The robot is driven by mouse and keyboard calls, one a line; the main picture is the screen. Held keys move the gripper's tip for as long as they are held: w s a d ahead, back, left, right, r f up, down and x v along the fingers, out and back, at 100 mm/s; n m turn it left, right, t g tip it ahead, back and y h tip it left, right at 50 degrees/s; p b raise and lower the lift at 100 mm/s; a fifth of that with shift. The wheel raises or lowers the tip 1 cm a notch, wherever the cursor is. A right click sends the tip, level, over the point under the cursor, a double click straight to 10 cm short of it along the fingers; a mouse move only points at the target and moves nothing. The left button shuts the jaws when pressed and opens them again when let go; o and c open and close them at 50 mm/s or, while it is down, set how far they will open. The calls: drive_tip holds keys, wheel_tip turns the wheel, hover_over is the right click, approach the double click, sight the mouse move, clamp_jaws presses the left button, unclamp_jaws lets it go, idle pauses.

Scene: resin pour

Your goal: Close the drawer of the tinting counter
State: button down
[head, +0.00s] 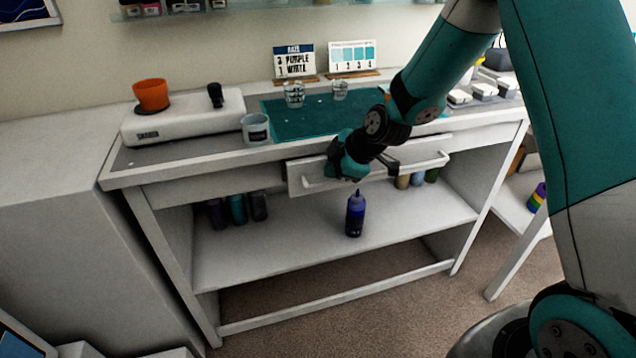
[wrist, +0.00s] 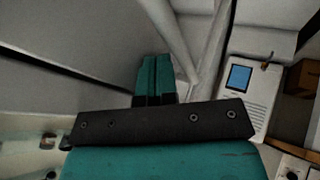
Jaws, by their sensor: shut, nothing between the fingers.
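The tinting counter (head: 128,174) is a white bench with a lower shelf. Its drawer (head: 294,178) sits under the top, and its front stands out a little from the counter's face. A white bar handle (head: 428,163) runs across the front. My gripper (head: 345,170) is in front of the left-middle part of the drawer and covers part of the front and handle; I cannot tell whether it touches. In the wrist view, my gripper's teal fingers (wrist: 155,80) are together and hold nothing.
On the counter top are an orange cup (head: 152,94) on a white scale (head: 185,121), a clear cup (head: 256,128) and a teal mat (head: 330,117). A dark blue bottle (head: 355,215) stands on the lower shelf (head: 290,240), with several more bottles behind. Carpet (head: 390,302) lies in front.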

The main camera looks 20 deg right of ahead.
drive_tip(key=shift+w+a, duration=0.7)
drive_tip(key=shift+a, duration=0.1)
